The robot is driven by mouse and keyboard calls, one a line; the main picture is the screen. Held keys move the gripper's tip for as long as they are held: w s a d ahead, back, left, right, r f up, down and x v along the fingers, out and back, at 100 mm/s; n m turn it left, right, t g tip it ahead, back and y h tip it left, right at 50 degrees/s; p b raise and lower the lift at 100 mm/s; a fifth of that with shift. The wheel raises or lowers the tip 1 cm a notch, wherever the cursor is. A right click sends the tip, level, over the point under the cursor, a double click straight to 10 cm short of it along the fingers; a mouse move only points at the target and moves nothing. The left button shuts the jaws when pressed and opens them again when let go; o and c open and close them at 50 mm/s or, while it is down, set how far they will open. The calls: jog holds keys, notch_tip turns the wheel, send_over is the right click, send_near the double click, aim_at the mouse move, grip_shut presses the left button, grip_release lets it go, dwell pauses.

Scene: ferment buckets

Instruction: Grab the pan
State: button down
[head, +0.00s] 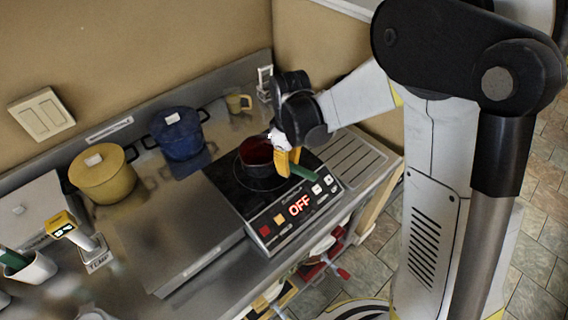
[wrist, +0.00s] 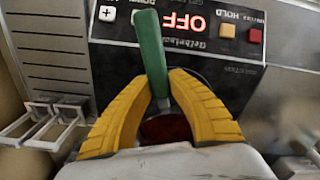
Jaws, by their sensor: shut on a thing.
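The pan (head: 256,151) is small and dark red, with a green handle, and sits on the black induction cooktop (head: 229,184). My gripper (head: 289,163) has its yellow fingers at the handle side of the pan. In the wrist view, the fingers of my gripper (wrist: 160,82) are shut on the green handle, one on each side. The handle points up in that view, toward the control panel. The pan body (wrist: 166,128) shows dark red between the fingers and is partly hidden by them.
A blue pot (head: 178,135) and a yellow pot (head: 103,175) stand left of the cooktop along the wall. The cooktop panel (head: 298,207) reads OFF. A small white wire rack (wrist: 45,122) is near my gripper.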

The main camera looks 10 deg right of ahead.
jog(key=shift+r+p, duration=0.3)
jog(key=shift+r, duration=0.8)
notch_tip(320, 180, up, 2)
jog(key=shift+p, duration=0.3)
jog(key=s+d+r, duration=0.1)
jog(key=s+d, duration=0.1)
jog(key=s+d+r+p, duration=0.1)
jog(key=s+d+r, duration=0.3)
jog(key=shift+d+p, duration=0.15)
jog(key=shift+p, duration=0.15)
jog(key=shift+s+d+r+p, duration=0.3)
jog(key=shift+s+d+r, duration=0.5)
jog(key=shift+s+d, duration=0.25)
